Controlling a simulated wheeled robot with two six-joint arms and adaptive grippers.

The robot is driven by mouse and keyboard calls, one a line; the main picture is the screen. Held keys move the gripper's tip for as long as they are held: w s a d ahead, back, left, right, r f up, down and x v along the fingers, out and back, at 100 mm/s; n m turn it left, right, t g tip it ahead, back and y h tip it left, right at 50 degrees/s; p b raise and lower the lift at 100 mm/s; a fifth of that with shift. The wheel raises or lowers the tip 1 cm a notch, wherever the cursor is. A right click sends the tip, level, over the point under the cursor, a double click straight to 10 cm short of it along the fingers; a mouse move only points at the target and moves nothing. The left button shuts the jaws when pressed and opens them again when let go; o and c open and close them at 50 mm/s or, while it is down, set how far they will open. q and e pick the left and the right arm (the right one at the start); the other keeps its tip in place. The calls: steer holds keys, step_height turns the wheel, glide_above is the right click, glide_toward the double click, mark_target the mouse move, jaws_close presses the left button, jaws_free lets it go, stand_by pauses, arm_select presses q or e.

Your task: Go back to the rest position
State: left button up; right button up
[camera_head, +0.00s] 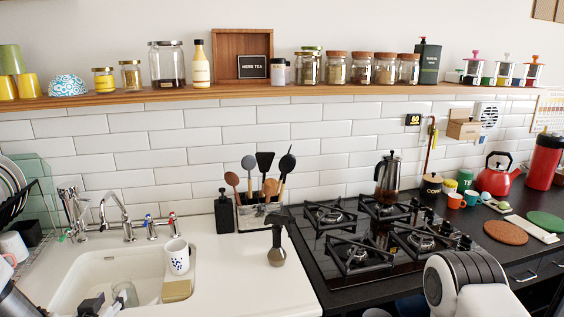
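My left gripper (103,303) shows at the bottom left edge, over the front of the sink, cut off by the frame. Its two dark fingertips look apart with nothing visible between them. A clear glass (125,293) stands in the sink just beyond it; I cannot tell whether they touch. My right arm (470,285), white with dark ribbed rings, comes in at the bottom right, in front of the hob. My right gripper is not visible in the frame.
The counter front is clear.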

arm_select(q)
steer(key=s+d+f+m+g+h, duration=0.15)
steer(key=s+d+f+g, duration=0.3)
steer(key=s+f, duration=0.45)
steer(key=s+d+f+m+g+h, duration=0.15)
steer(key=s+d+f+g, duration=0.25)
steer(key=s+d+f, duration=0.45)
steer(key=s+f+g, duration=0.2)
steer(key=s+f, duration=0.2)
steer(key=s, duration=0.4)
steer(key=s+d+f+g, duration=0.1)
steer(key=s+f+g, duration=0.2)
steer(key=s, duration=0.5)
steer(key=shift+f+n+g+p, duration=0.3)
steer(key=shift+f+g+p, duration=0.05)
steer(key=shift+f+p, duration=0.15)
arm_select(e)
steer(key=shift+s+d+r, duration=0.1)
steer(key=shift+d+r, duration=0.05)
steer(key=shift+r, duration=0.2)
arm_select(q)
steer(key=shift+d, duration=0.15)
